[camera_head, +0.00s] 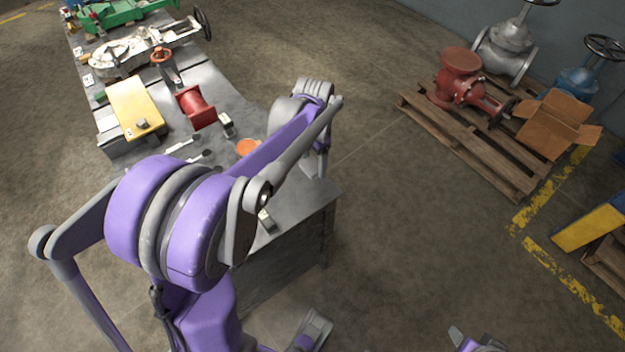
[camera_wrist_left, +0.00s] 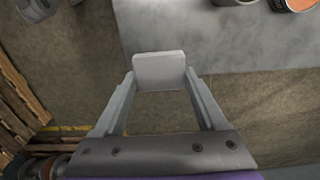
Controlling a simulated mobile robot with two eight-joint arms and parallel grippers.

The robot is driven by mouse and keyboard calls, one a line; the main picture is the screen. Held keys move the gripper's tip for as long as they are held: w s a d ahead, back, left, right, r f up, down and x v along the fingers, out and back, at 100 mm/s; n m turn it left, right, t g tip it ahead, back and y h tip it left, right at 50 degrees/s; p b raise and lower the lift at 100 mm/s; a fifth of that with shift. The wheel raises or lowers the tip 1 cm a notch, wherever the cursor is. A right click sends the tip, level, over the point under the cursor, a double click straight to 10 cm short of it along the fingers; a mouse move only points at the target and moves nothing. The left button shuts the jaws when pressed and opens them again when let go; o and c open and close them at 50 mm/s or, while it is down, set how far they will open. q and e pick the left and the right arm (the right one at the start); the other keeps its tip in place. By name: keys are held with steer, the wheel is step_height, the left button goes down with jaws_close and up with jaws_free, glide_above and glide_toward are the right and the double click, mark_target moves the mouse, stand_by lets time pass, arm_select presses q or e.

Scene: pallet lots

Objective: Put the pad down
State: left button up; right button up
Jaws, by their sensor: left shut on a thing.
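The pad (camera_wrist_left: 159,68) is a pale grey, squarish plate in the left wrist view. My left gripper (camera_wrist_left: 160,88) is shut on it, with one finger at each side. In the head view my left gripper (camera_head: 317,165) hangs past my purple forearm, near the edge of the grey workbench (camera_head: 300,204); the pad cannot be made out there. In the left wrist view the pad overlaps the bench edge (camera_wrist_left: 225,55), with floor below; its height over the bench is unclear. A part of my right gripper (camera_head: 470,341) shows at the bottom edge, and its jaw opening is unclear.
On the bench are an orange round thing (camera_head: 248,147), a red flanged part (camera_head: 196,107), a yellow board (camera_head: 135,108) and several small tools. A wooden pallet (camera_head: 470,146) with a red valve (camera_head: 461,80) and cardboard box (camera_head: 556,124) stands right. Floor between is clear.

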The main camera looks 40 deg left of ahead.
arm_select(q)
glide_above(314, 186)
step_height(314, 186, down, 4)
steer(key=shift+s+f+b, duration=0.1)
steer(key=shift+f+b, duration=0.1)
steer(key=shift+b, duration=0.1)
steer(key=shift+f+b, duration=0.3)
steer(key=shift+f, duration=1.75)
steer(key=shift+f, duration=0.25)
steer(key=o, duration=1.6)
steer(key=shift+c, duration=0.2)
steer(key=shift+r, duration=0.1)
